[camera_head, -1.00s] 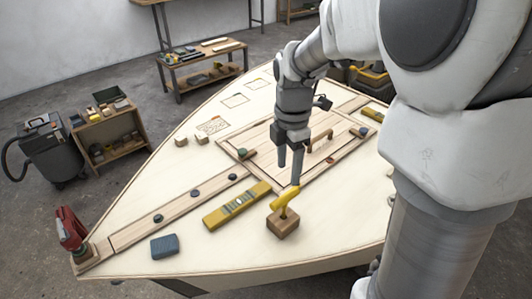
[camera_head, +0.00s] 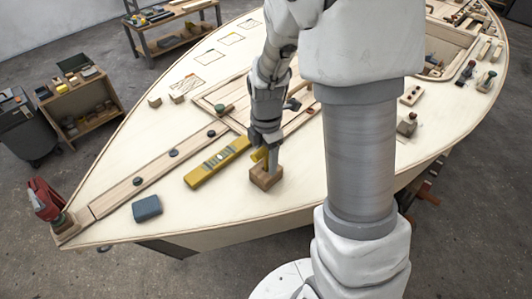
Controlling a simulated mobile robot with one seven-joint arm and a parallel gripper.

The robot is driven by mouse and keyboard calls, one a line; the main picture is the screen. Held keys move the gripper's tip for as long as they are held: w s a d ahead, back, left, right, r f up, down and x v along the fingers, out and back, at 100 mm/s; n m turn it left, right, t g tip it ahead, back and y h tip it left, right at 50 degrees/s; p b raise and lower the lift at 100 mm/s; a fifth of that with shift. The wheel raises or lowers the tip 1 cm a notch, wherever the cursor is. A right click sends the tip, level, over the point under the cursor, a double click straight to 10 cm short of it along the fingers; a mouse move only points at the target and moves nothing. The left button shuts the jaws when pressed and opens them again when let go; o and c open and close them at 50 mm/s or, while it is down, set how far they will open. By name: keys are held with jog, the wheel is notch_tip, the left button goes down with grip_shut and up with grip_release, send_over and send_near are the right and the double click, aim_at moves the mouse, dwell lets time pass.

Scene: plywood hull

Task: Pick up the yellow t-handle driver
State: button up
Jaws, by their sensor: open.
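The yellow t-handle driver (camera_head: 258,154) stands in a small brown wooden block (camera_head: 265,178) on the pale plywood deck. Only part of its yellow handle shows; my gripper hides the rest. My gripper (camera_head: 266,158) points down over the block, with its fingers at the driver's handle. The jaws are open. I cannot tell whether the fingers touch the handle or straddle it.
A yellow level (camera_head: 217,164) lies just left of the block. A blue-grey sanding block (camera_head: 146,208) lies farther left, and a red clamp (camera_head: 47,203) grips the hull's tip. Bare deck (camera_head: 215,215) lies in front of the block.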

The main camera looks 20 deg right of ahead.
jog(key=shift+f, duration=0.15)
grip_shut()
dwell(0.6)
notch_tip(320, 180, up, 4)
jog(key=shift+r+p, duration=0.1)
jog(key=shift+p, duration=0.4)
jog(key=s+d+r+p, duration=0.5)
jog(key=s+d+r, duration=0.1)
jog(key=d+r, duration=0.4)
jog(key=shift+r, duration=0.9)
